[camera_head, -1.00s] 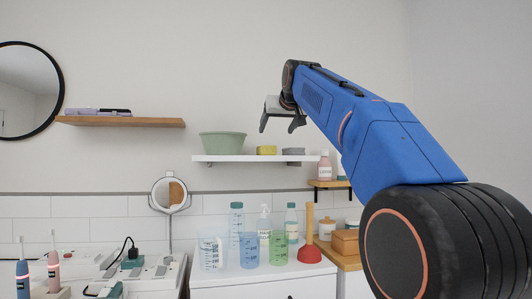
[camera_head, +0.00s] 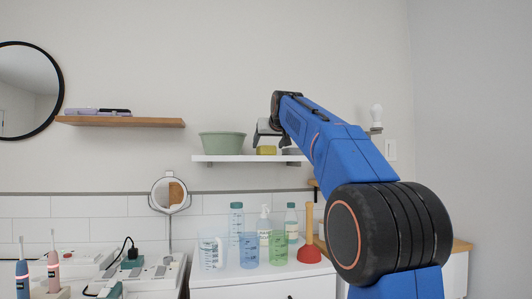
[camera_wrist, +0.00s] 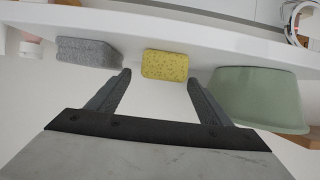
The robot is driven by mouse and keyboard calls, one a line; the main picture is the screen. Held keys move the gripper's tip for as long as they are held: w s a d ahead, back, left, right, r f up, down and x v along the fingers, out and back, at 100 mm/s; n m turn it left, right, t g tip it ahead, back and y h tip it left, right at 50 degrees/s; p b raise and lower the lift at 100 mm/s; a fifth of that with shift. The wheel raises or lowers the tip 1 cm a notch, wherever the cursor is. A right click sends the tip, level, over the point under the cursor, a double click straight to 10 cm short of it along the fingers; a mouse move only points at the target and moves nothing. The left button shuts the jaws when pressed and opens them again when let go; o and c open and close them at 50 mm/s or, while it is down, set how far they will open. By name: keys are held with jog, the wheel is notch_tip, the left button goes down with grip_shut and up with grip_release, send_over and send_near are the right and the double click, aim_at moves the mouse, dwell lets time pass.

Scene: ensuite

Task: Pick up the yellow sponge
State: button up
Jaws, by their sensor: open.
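The yellow sponge (camera_head: 266,151) lies on the white wall shelf (camera_head: 235,160), between a green bowl and a grey block. In the wrist view the sponge (camera_wrist: 165,65) shows upside down, just beyond and between the two fingertips. My gripper (camera_head: 268,142) is in front of the shelf in the head view, partly covering the sponge's top. In the wrist view my gripper (camera_wrist: 160,80) is open, its two dark fingers apart with nothing between them. I cannot tell the exact gap to the sponge.
The green bowl (camera_head: 222,142) stands close on one side of the sponge; the grey block (camera_wrist: 88,52) lies on the other. Cups, bottles and a plunger (camera_head: 308,245) stand on the white cabinet below. A wooden shelf (camera_head: 120,121) hangs at the left.

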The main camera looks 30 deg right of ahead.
jog(key=x, duration=0.4)
jog(key=shift+w+a, duration=0.1)
jog(key=c, duration=1.1)
